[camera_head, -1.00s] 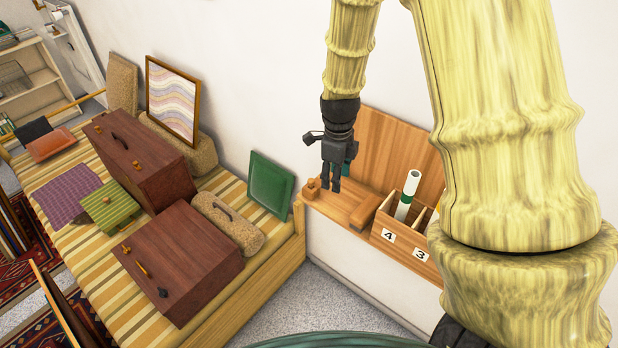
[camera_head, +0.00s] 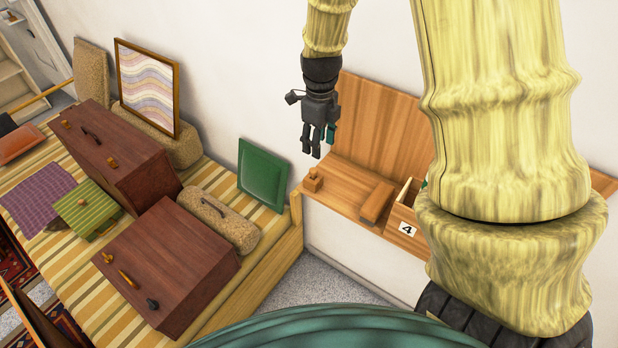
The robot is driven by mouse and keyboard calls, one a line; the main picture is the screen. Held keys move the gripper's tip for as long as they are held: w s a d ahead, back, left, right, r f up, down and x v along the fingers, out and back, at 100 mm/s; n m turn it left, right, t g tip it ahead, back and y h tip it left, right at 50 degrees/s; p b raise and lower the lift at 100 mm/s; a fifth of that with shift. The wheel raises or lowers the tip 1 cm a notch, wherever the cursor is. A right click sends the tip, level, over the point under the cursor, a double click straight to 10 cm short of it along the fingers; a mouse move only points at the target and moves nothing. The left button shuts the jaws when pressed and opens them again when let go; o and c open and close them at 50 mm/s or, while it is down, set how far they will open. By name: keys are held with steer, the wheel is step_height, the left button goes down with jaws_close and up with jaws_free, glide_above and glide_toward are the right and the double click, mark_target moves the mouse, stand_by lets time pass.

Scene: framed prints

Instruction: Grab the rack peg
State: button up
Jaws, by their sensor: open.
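A wooden rack (camera_head: 345,178) with a tall back board stands against the white wall. A small wooden peg (camera_head: 313,181), which looks like the rack peg, stands upright at its left end. A larger wooden block (camera_head: 376,203) sits further right on the same ledge. My gripper (camera_head: 312,153) is dark, points down and is open and empty. Its fingertips appear just above the small peg in the picture, with a visible gap. The exact depth between them is hard to tell.
A compartment box with a label 4 (camera_head: 407,229) stands right of the block, partly hidden by my arm. A green panel (camera_head: 263,174) leans at the left. Brown cases (camera_head: 165,265) lie on a striped bench (camera_head: 85,265).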

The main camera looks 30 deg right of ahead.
steer(key=shift+w+f, duration=0.2)
steer(key=shift+f, duration=0.4)
steer(key=p, duration=0.1)
glide_above(314, 170)
steer(key=d, duration=0.1)
steer(key=shift+f, duration=2.4)
steer(key=shift+w+a+f+p, duration=0.1)
steer(key=shift+a+f+p, duration=0.15)
steer(key=shift+f+p, duration=0.45)
steer(key=shift+a+f+p, duration=0.25)
steer(key=shift+f+p, duration=0.05)
steer(key=shift+f, duration=0.7)
steer(key=shift+f+p, duration=0.3)
steer(key=shift+f, duration=0.85)
steer(key=c, duration=0.9)
